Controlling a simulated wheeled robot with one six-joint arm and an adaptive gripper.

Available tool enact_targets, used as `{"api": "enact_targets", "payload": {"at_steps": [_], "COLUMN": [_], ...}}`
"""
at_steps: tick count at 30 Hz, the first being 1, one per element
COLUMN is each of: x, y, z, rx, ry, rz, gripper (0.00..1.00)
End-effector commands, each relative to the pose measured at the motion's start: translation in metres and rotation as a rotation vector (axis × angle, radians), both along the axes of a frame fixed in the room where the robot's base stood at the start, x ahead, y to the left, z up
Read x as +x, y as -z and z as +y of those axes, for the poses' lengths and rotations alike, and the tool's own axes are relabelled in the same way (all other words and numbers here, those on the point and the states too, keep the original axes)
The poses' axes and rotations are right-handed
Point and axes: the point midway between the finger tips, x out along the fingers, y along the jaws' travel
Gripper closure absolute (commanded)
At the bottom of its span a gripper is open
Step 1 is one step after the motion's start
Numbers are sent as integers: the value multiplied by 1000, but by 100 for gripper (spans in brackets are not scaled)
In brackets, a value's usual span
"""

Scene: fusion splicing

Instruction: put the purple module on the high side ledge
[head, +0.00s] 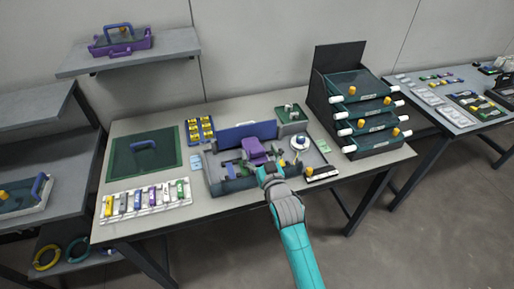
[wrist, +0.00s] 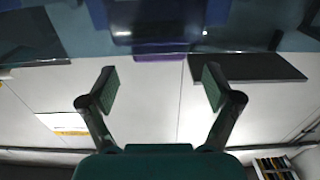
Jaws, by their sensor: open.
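A purple module (head: 122,47) with a blue handle sits on the high side ledge (head: 170,52) at the upper left in the head view. My gripper (head: 266,172) is far from it, low over the main bench beside a smaller purple part of the splicing station (head: 255,148). In the wrist view my gripper (wrist: 160,84) has its two fingers spread wide with nothing between them. A purple strip (wrist: 160,57) shows beyond the fingertips; I cannot tell what it belongs to.
A dark green mat (head: 145,166) with a blue handle and a row of coloured modules (head: 146,198) lie left on the bench. A rack of trays (head: 355,105) stands right. A lower left shelf holds a white tray (head: 40,205) with a blue handle.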

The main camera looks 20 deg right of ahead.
Motion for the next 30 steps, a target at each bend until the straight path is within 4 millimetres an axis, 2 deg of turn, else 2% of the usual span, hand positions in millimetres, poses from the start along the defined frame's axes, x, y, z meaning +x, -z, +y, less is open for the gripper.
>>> {"api": "enact_targets", "payload": {"at_steps": [6, 12, 18, 30], "x": [-44, -74, -89, -98], "y": [1, 0, -1, 4], "z": [0, 0, 0, 0], "rx": [0, 0, 0, 0], "ry": [0, 0, 0, 0], "rz": [1, 0, -2, 5], "gripper": [11, 11, 11, 11]}}
